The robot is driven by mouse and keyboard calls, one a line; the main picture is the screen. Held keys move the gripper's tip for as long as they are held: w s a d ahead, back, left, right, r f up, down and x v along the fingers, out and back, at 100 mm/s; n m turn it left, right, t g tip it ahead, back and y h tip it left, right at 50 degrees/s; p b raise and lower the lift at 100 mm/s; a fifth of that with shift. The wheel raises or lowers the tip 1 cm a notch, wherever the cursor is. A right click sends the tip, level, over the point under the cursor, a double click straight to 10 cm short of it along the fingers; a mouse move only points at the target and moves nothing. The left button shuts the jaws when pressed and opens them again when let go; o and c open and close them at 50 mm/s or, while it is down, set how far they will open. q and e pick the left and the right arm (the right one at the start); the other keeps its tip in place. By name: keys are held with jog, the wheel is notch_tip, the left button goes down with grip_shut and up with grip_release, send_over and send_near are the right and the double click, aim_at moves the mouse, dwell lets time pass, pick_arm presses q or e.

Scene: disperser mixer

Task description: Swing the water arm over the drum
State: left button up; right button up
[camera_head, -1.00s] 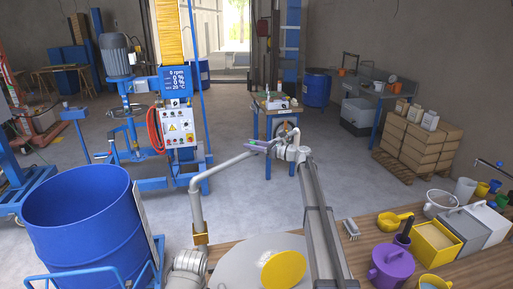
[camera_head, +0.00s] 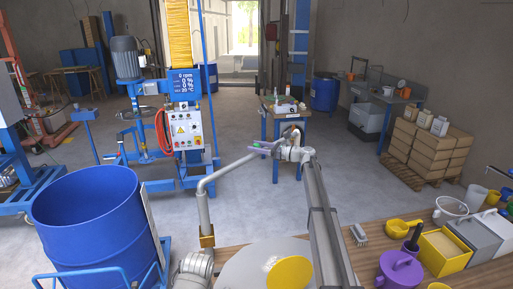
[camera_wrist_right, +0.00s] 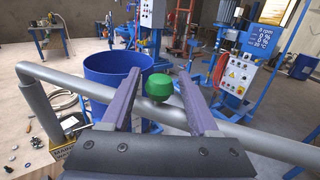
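The water arm (camera_head: 204,208) is a grey pipe. It rises from a brass-coloured base, bends, and runs up to the right in the head view; in the wrist view the pipe (camera_wrist_right: 80,88) crosses below my fingers. A green knob (camera_wrist_right: 160,88) stands on it. My right gripper (camera_head: 268,146) is at the pipe's far end; in the wrist view its open fingers (camera_wrist_right: 160,80) stand on either side of the knob, with small gaps showing. The blue drum (camera_head: 90,225) stands open at left, with the pipe to its right, not over it. My left gripper is out of view.
The mixer with its control panel (camera_head: 186,128) stands behind the drum. A workbench (camera_head: 355,255) with a purple pot (camera_head: 400,270) and a yellow box lies at front right. A small table (camera_head: 285,112) stands beyond my right gripper. Open floor lies between.

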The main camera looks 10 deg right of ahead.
jog(key=shift+o, duration=0.4)
jog(key=v, duration=0.7)
jog(key=shift+s+d, duration=0.25)
jog(key=shift+d, duration=0.05)
